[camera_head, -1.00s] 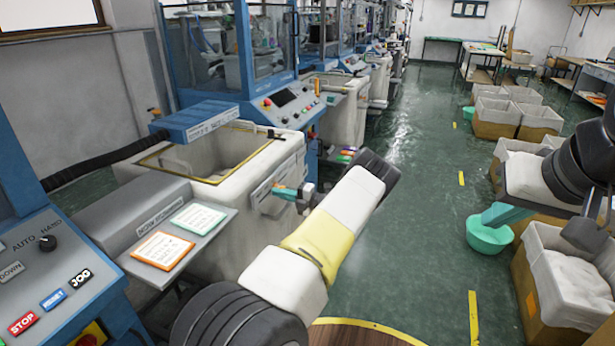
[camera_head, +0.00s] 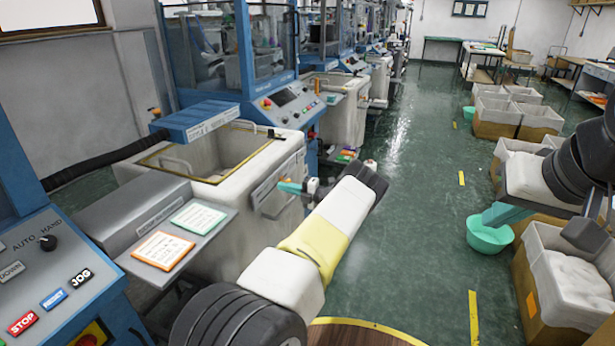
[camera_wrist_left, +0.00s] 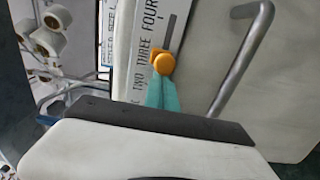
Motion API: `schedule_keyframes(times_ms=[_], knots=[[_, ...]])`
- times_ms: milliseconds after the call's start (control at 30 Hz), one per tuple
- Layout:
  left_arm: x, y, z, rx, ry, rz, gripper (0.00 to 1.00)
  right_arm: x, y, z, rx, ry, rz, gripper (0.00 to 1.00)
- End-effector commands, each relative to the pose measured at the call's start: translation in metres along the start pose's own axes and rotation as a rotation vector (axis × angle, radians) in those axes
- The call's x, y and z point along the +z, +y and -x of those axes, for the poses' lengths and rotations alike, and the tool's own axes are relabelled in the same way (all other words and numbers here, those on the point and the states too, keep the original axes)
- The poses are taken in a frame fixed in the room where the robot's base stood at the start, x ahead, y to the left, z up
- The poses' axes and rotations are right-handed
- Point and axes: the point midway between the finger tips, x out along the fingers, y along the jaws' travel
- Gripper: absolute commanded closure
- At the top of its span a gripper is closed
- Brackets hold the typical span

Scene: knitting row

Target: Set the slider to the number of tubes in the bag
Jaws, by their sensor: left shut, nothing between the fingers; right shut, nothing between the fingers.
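The slider's orange knob (camera_wrist_left: 163,62) shows in the left wrist view on a light scale plate lettered TWO, THREE, FOUR (camera_wrist_left: 143,60). The knob stands beside the word THREE. My left gripper (camera_wrist_left: 162,88) is shut and empty, its teal fingertips at the lower side of the knob, touching or nearly so. In the head view my left gripper (camera_head: 291,187) is at the plate (camera_head: 270,190) on the pale bin's side; the knob cannot be made out there. My right gripper (camera_head: 503,214) is shut and empty at the far right. I cannot identify the bag or its tubes.
A grey bar handle (camera_wrist_left: 243,62) stands out right of the knob. The pale bin (camera_head: 205,212) has an open top. Two cards lie on a grey shelf (camera_head: 205,248). A teal bowl (camera_head: 490,238) is on the floor below my right gripper. The middle aisle floor is clear.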

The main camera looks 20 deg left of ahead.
Motion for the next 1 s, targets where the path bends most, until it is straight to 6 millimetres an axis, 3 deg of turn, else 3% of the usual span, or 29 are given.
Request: schedule_keyframes(times_ms=[467, 1000], knots=[[-0.012, 0.000, 0.003, 0.000, -0.001, 0.000, 1.00, 0.000, 0.000, 0.000, 0.000, 0.000, 0.000, 1.00], [-0.012, 0.000, 0.056, 0.000, -0.001, 0.000, 1.00, 0.000, 0.000, 0.000, 0.000, 0.000, 0.000, 1.00]])
